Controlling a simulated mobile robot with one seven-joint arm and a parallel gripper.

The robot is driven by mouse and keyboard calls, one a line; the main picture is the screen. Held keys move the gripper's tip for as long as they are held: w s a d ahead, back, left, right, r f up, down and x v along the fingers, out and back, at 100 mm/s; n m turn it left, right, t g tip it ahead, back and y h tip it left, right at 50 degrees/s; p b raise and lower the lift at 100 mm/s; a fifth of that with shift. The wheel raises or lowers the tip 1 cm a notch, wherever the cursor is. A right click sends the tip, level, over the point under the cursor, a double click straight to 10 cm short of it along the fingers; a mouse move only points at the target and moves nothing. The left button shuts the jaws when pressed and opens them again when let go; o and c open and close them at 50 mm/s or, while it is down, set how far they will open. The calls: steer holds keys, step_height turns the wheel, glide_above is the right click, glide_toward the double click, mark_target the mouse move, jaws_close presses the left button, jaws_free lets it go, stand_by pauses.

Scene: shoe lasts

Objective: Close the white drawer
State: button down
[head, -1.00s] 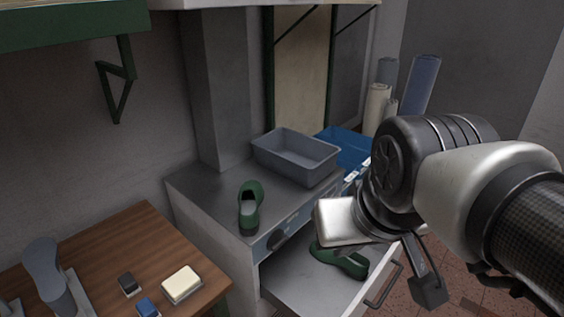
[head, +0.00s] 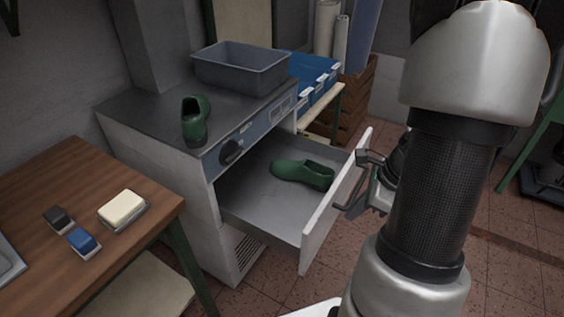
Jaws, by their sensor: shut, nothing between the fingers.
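The white drawer (head: 322,215) is pulled out of the grey metal cabinet (head: 150,140), and its inside is in plain view. A green shoe (head: 303,174) lies in it toward the back right. The dark bar handle (head: 350,205) on the drawer's outer face is partly seen. My gripper (head: 370,158) is shut and empty, just outside the drawer's front panel near its far end. My arm partly hides it, and I cannot tell whether it touches the panel.
A second green shoe (head: 194,121) and a grey bin (head: 241,69) stand on the cabinet top. Blue trays (head: 312,75) are on a bench behind. A wooden table (head: 80,200) with small blocks is at the left.

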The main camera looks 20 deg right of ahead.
steer(key=w+a+f+m+b, duration=0.1)
steer(key=w+f+b, duration=0.1)
steer(key=f, duration=0.4)
steer(key=w+a+f+m+b, duration=0.1)
steer(key=w+a+f+b, duration=0.1)
steer(key=f, duration=0.4)
steer(key=shift+w+a+b, duration=0.3)
steer(key=shift+w+b, duration=0.05)
